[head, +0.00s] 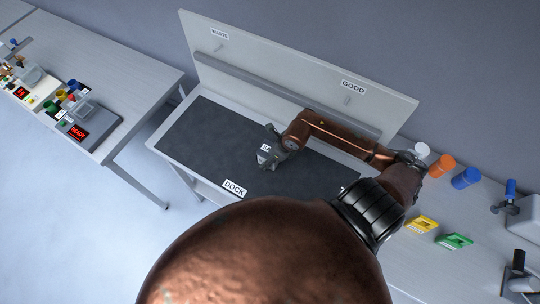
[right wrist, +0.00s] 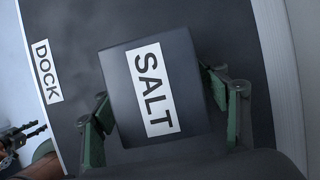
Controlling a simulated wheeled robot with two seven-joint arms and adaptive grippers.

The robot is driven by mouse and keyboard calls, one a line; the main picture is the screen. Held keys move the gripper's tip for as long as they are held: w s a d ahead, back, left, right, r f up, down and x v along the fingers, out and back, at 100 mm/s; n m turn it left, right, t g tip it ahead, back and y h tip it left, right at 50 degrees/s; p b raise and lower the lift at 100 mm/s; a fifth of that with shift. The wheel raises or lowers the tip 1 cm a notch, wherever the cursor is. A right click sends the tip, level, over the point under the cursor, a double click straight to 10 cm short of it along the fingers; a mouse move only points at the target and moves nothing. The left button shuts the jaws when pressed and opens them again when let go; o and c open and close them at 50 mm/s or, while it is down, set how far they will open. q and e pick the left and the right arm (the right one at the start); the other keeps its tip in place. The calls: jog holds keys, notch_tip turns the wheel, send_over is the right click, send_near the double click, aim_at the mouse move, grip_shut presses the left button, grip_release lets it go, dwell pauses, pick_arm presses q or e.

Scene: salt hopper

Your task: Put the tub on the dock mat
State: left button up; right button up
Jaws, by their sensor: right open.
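The tub (right wrist: 152,95) is a dark grey box with a white SALT label on top, and it is large in the right wrist view. It appears to rest on the dark dock mat (right wrist: 236,40), beside the DOCK label. In the head view the tub (head: 264,157) is small and partly hidden by my right gripper (head: 270,148), near the middle of the mat (head: 205,130). My right gripper (right wrist: 165,108) is open, with green-padded fingers on either side of the tub. Part of what looks like my left gripper (right wrist: 22,138) shows at the left edge; its opening is unclear.
A white back panel (head: 300,70) with WASTE and GOOD labels stands behind the mat. White, orange (head: 441,165) and blue (head: 466,178) containers and yellow and green items (head: 455,241) sit to the right. Another bench (head: 110,75) with devices is at left.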

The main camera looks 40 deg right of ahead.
jog(key=v, duration=1.2)
jog(key=shift+s+d, duration=0.1)
